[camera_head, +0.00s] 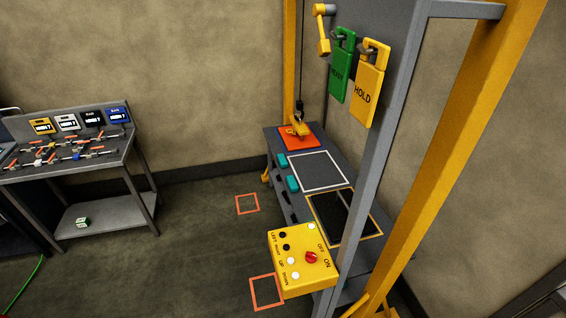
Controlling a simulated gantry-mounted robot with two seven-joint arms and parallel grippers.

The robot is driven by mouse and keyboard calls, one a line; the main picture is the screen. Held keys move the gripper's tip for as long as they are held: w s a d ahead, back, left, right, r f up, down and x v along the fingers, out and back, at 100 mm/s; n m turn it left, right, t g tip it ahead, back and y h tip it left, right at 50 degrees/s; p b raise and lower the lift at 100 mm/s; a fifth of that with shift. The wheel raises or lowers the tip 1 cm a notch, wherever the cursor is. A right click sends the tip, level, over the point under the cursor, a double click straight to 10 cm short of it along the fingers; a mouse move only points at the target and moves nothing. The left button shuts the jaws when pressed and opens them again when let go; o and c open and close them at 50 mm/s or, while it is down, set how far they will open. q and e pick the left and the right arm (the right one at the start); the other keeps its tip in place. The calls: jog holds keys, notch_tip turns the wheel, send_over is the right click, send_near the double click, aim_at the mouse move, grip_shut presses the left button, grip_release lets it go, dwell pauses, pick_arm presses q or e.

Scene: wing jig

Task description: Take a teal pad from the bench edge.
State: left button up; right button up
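Two teal pads lie at the left edge of the grey bench (328,200). The far teal pad (282,160) is near the orange plate, and the near teal pad (292,184) is beside the white-outlined square. Both appear to rest on the bench, with nothing holding them. Neither of my grippers shows in the head view.
A hook (299,127) hangs over an orange plate (298,138). A tool table (75,165) stands left; the floor between is clear.

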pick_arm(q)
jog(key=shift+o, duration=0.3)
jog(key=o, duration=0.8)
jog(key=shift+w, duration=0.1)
